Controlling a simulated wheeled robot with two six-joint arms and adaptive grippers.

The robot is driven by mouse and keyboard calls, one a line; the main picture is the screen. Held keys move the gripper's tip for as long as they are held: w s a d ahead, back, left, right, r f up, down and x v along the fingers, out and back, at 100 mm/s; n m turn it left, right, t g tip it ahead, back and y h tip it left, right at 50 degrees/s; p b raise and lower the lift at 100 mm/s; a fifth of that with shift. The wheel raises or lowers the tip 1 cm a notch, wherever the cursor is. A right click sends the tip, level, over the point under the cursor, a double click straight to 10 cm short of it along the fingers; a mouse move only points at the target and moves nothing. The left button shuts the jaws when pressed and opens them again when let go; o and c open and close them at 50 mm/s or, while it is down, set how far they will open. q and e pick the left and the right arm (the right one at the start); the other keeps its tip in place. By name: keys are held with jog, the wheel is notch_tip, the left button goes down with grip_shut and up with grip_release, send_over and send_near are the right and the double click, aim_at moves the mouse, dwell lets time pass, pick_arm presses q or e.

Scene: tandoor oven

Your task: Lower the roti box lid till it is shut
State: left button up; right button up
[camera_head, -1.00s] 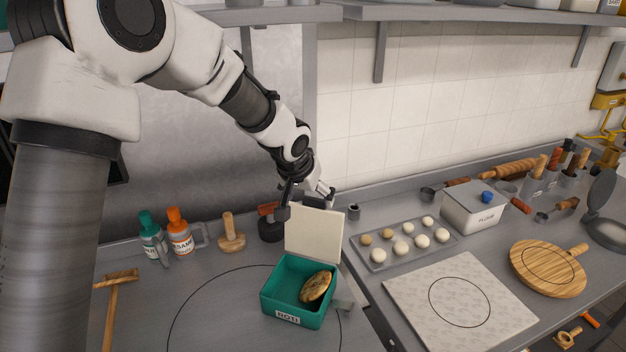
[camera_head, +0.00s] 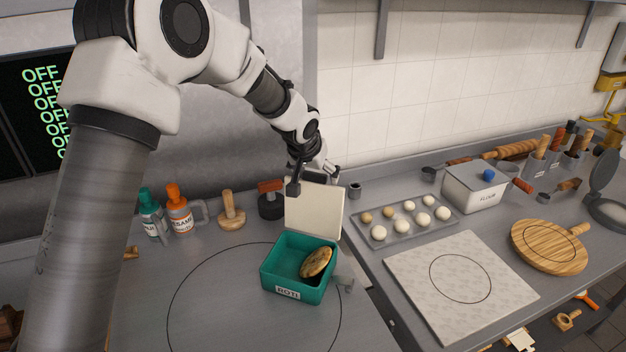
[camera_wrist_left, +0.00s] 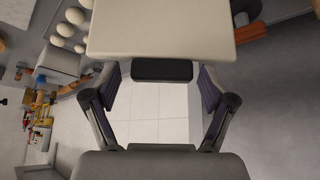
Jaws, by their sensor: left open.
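The teal roti box (camera_head: 291,291) stands on the counter with a browned roti (camera_head: 316,262) inside. Its cream lid (camera_head: 314,208) stands up nearly vertical along the back edge, so the box is open. My left gripper (camera_head: 312,183) is at the top edge of the lid, partly behind it. In the left wrist view the lid (camera_wrist_left: 160,28) fills the top middle, beyond the spread fingers of the left gripper (camera_wrist_left: 160,92). My right gripper is not in view.
A tray of dough balls (camera_head: 378,237), a white flour box (camera_head: 476,195) and a patterned board (camera_head: 455,300) are to the right. Oil bottles (camera_head: 179,213) and a wooden press (camera_head: 231,212) stand left. The counter in front of the box is clear.

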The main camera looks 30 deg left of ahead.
pick_arm(q)
jog(key=shift+w+a+f, duration=0.2)
jog(key=c, duration=0.7)
jog(key=shift+s+d, duration=0.15)
jog(key=shift+c, duration=0.4)
jog(key=shift+s+f+b, duration=0.15)
jog(key=shift+s+b, duration=0.15)
jog(key=shift+b, duration=0.1)
jog(key=shift+s+d+b, duration=0.15)
jog(key=shift+s+b, duration=0.65)
jog(key=shift+s, duration=0.4)
jog(key=shift+s+r, duration=0.1)
jog(key=shift+r, duration=0.2)
